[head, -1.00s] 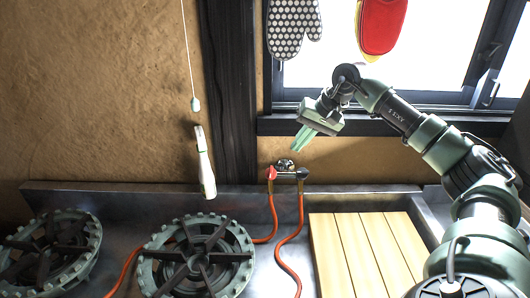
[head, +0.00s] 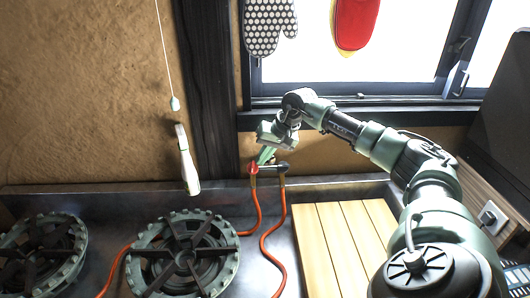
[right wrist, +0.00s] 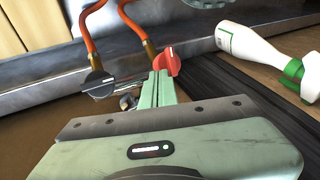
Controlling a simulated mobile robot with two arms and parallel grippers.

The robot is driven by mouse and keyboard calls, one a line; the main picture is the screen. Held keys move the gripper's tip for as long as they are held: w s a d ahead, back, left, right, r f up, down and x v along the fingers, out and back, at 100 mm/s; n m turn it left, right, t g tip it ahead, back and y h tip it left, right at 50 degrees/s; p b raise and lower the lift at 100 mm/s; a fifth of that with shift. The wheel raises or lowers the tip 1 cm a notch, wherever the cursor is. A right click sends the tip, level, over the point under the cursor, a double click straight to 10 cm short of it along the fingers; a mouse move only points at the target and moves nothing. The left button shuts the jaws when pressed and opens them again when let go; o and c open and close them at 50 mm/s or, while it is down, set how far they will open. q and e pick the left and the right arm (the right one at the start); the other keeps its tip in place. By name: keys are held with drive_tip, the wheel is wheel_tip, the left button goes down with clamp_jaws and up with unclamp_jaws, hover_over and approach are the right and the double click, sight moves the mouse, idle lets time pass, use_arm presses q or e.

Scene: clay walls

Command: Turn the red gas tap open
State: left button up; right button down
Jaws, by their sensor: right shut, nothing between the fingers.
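The red gas tap (head: 253,169) sits on the left end of a small pipe fitting low on the clay wall. A black tap (head: 282,168) is on its right end. In the right wrist view the red tap (right wrist: 168,60) shows a pale mark on its face, and the black tap (right wrist: 98,83) is to its left. My right gripper (head: 265,157) is shut and empty, its fingers pointing down at the red tap. In the wrist view its fingertips (right wrist: 160,76) overlap the red tap's left edge; I cannot tell whether they touch it. My left gripper is out of view.
Orange hoses (head: 268,238) run down from the taps. Two burners (head: 180,255) stand at left and a slatted wooden board (head: 335,245) lies at right. A white-and-green bottle-like object (head: 187,162) is left of the taps. The window sill (head: 350,116) is above.

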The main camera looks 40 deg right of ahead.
drive_tip(key=shift+w+a+r+b, duration=0.3)
drive_tip(key=shift+w+b, duration=0.15)
drive_tip(key=shift+b, duration=0.1)
drive_tip(key=shift+r, duration=0.1)
